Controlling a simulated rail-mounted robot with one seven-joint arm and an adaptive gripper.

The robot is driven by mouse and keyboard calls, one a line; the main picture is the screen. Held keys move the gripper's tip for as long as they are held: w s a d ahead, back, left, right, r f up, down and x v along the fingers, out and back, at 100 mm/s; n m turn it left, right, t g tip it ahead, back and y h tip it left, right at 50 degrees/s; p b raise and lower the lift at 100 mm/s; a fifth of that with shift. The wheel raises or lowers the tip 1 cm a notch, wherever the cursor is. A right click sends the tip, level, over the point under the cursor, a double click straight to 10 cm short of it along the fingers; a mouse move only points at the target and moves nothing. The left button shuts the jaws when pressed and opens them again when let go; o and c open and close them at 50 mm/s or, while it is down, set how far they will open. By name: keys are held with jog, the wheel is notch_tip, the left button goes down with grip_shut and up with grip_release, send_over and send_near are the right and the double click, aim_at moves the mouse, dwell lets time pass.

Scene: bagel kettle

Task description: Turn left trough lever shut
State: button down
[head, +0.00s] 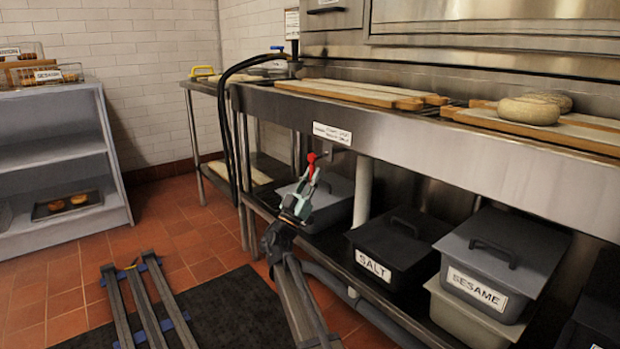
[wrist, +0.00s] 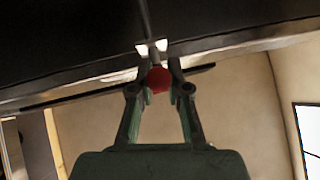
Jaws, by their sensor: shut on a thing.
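The lever has a red knob (head: 311,160) and sits under the front edge of the steel trough counter (head: 400,137), close to a white label plate (head: 332,133). My gripper (head: 310,176) reaches up to it from below and is shut on the red knob. In the wrist view, the red knob (wrist: 158,79) lies between the two fingers of my gripper (wrist: 158,66), with a thin dark rod beyond it. The fingers hide part of the lever, and I cannot tell its exact angle.
Below the counter, a shelf holds grey bins, a SALT bin (head: 389,262) and a SESAME bin (head: 495,265). A vertical pipe (head: 362,190) stands right of my gripper. Bagel boards (head: 350,93) lie on top. A shelf unit (head: 55,150) stands left; tiled floor between is mostly open.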

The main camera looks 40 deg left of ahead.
jog(key=shift+a+m, duration=0.15)
jog(key=shift+m, duration=0.15)
jog(key=c, duration=1.1)
grip_release()
jog(key=shift+w, duration=0.1)
jog(key=v, duration=1.2)
